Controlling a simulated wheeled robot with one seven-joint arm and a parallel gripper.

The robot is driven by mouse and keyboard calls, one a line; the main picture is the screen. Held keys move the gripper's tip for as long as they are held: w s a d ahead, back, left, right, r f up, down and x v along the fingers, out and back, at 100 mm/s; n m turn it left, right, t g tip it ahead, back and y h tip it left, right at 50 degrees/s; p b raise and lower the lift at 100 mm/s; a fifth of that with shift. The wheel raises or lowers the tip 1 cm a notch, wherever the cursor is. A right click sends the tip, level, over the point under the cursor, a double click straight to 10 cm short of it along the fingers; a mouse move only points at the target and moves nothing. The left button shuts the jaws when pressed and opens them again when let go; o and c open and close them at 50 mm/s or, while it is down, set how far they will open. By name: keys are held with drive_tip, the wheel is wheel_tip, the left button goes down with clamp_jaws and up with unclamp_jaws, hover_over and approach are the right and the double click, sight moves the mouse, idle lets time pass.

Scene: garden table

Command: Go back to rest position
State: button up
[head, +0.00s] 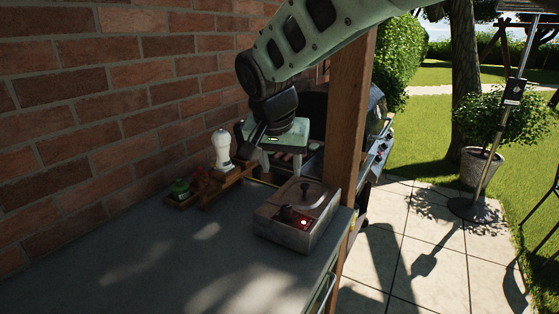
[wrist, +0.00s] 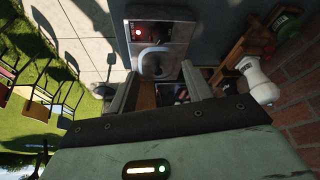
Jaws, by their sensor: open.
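My gripper (head: 270,160) hangs from my green arm beyond the near table, close to the wooden post. In the wrist view its two fingers (wrist: 158,78) are spread apart, with nothing seen held between them. In the head view the gripper is above and behind a grey box (head: 318,234) that has a round lid with a handle and a red-lit panel. The box also shows in the wrist view (wrist: 172,28), beyond the fingertips. The fingertips are partly hidden in the head view.
A white mill (head: 222,148) stands on a wooden rack (head: 207,194) beside the brick wall (head: 90,150); a green-topped jar (head: 181,188) sits there too. A wooden post (head: 347,125) rises at the table's end, with a grill (head: 377,140) behind. The grey tabletop (head: 150,255) is clear in front.

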drive_tip(key=shift+v, duration=0.95)
drive_tip(key=shift+s+f, duration=0.1)
